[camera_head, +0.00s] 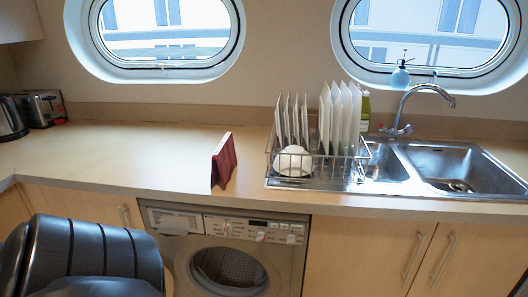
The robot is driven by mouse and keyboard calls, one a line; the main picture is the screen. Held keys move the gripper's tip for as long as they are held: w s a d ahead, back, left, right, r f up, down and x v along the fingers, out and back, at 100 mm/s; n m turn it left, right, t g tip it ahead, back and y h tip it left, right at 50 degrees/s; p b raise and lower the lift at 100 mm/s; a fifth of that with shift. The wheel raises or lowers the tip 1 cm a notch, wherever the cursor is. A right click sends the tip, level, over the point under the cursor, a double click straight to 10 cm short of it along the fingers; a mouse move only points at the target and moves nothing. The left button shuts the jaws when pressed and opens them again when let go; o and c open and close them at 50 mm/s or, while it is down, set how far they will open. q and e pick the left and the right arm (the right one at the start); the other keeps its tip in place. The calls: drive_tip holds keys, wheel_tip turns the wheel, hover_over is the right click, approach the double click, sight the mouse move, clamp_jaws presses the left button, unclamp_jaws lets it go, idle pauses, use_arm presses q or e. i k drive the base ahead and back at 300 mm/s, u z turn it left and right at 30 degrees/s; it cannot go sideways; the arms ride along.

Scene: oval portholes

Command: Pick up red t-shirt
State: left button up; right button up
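A dark red, upright item (224,163) stands on the wooden counter near its front edge, left of the dish rack. No other t-shirt shows. Neither of my grippers can be made out in the head view. A dark rounded shape fills the lower left corner, and no fingers show on it.
The wire dish rack (317,184) holds white plates and a bowl. A steel sink (452,165) with tap (402,110) is right of it. A toaster (42,107) and kettle (11,119) stand far left. A washing machine (229,253) sits below. The counter's left middle (120,155) is clear.

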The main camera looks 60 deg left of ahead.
sight(224, 160)
drive_tip(key=u, duration=0.55)
drive_tip(key=i, duration=0.85)
drive_tip(key=u, duration=0.9)
